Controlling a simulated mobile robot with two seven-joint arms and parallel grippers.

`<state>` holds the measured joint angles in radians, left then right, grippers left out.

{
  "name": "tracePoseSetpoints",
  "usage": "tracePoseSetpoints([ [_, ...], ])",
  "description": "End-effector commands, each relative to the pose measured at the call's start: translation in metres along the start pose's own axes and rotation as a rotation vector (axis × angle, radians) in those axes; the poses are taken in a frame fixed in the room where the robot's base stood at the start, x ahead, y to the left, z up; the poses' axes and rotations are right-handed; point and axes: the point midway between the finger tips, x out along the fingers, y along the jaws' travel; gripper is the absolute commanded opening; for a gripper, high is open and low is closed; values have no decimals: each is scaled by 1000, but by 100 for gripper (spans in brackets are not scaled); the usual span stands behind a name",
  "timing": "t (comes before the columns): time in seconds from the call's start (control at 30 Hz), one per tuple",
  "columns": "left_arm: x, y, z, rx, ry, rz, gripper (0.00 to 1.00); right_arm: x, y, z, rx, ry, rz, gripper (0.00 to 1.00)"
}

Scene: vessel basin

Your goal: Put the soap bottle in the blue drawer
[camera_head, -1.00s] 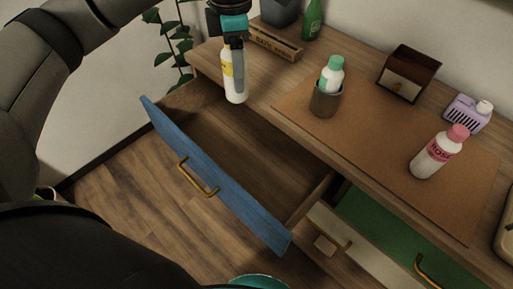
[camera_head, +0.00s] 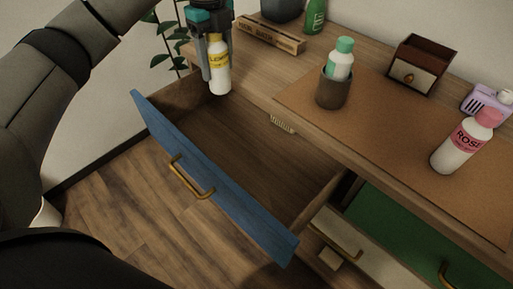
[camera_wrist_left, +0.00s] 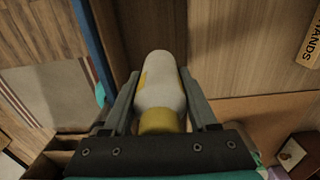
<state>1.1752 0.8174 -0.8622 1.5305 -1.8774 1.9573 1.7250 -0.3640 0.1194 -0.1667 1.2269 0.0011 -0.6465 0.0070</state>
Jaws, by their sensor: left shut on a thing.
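My left gripper (camera_head: 213,70) is shut on a white bottle (camera_head: 219,79) with a yellow label and holds it upright, neck end in the fingers. In the left wrist view the bottle (camera_wrist_left: 162,80) shows between both fingers, with its yellow cap near the palm. In the head view the bottle overlaps the back left corner of the open blue drawer (camera_head: 213,178); its exact height is hard to tell. The drawer is pulled out, and its visible floor is empty. My right gripper is not in view.
A green-capped bottle (camera_head: 340,62) stands in a brown cup (camera_head: 333,90). A pink-capped bottle (camera_head: 455,148) stands on the cork mat (camera_head: 400,150). A wooden sign block (camera_head: 270,36) and a small brown box (camera_head: 412,65) are behind. A green-lined drawer (camera_head: 395,228) is partly open at right.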

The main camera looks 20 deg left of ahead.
Motion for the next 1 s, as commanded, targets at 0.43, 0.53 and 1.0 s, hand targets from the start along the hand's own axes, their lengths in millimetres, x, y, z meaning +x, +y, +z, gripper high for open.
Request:
tracePoseSetpoints([
  [0.43, 32, 1, 6, -210, 1, 2, 0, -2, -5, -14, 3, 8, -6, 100],
  [0.53, 49, 1, 6, -209, 1, 1, 0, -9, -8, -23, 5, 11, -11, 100],
  [1.0, 126, 1, 6, -206, 1, 2, 0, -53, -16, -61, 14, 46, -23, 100],
])
